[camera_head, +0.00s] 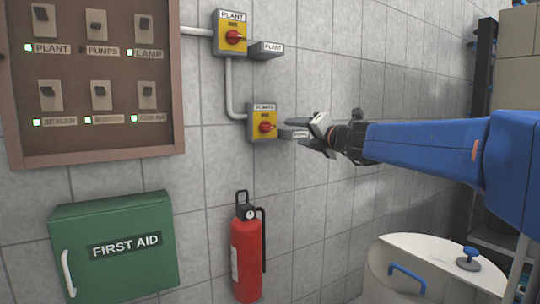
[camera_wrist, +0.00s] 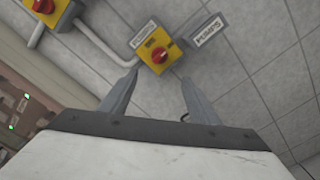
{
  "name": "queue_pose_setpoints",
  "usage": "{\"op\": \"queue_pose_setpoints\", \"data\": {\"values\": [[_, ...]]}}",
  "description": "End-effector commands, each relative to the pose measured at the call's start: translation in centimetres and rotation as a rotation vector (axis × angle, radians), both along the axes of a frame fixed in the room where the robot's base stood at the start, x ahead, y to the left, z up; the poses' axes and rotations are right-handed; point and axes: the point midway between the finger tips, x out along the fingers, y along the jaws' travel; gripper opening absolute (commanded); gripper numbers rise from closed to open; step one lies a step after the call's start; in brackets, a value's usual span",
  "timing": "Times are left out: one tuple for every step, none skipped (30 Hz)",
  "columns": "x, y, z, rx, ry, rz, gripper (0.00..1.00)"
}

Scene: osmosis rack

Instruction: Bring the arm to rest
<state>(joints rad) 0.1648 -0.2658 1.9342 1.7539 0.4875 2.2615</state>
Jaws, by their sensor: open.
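My blue arm (camera_head: 430,145) reaches in from the right in the head view. My gripper (camera_head: 303,128) is open in front of the wall, just right of the yellow PUMPS switch box (camera_head: 256,133) with its red rotary knob (camera_head: 266,127). In the wrist view, the two fingers of my gripper (camera_wrist: 158,92) are spread apart with nothing between them. The PUMPS box (camera_wrist: 153,44) and its red knob (camera_wrist: 161,54) show beyond the fingertips, apart from them. A grey PUMPS tag (camera_wrist: 208,31) sits beside the box.
A yellow PLANT switch box (camera_head: 229,33) is above. A brown switch panel (camera_head: 165,118), a green FIRST AID box (camera_head: 120,270) and a red fire extinguisher (camera_head: 246,262) are on the left and below. A white lidded tank (camera_head: 430,250) stands below my arm.

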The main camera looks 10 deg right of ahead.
Motion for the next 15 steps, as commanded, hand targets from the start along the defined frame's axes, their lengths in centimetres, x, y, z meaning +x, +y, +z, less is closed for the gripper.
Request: {"op": "queue_pose_setpoints", "data": {"values": [[-0.1, 0.1, -0.1, -0.008, -0.001, 0.002, 0.56], [-0.2, 0.2, -0.2, -0.022, -0.003, 0.005, 0.56], [-0.5, 0.5, -0.4, -0.053, -0.006, 0.012, 0.56], [-0.9, 0.7, -0.7, -0.089, -0.010, 0.019, 0.56], [-1.3, 1.1, -1.1, -0.135, -0.016, 0.030, 0.56], [-2.1, 1.7, -1.8, -0.212, -0.026, 0.050, 0.56], [-2.8, 2.3, -2.4, -0.281, -0.035, 0.068, 0.56], [-3.5, 2.8, -3.1, -0.359, -0.046, 0.089, 0.56], [-4.7, 3.6, -4.2, -0.473, -0.062, 0.121, 0.56], [-5.6, 4.2, -5.0, -0.563, -0.078, 0.147, 0.56], [-6.5, 4.7, -6.1, -0.654, -0.092, 0.175, 0.56], [-7.8, 5.4, -7.3, -0.774, -0.114, 0.216, 0.56], [-8.7, 5.8, -8.3, -0.862, -0.131, 0.246, 0.56], [-9.7, 6.3, -9.3, -0.952, -0.150, 0.279, 0.56], [-11.0, 6.8, -10.7, -1.066, -0.176, 0.325, 0.56]]}}
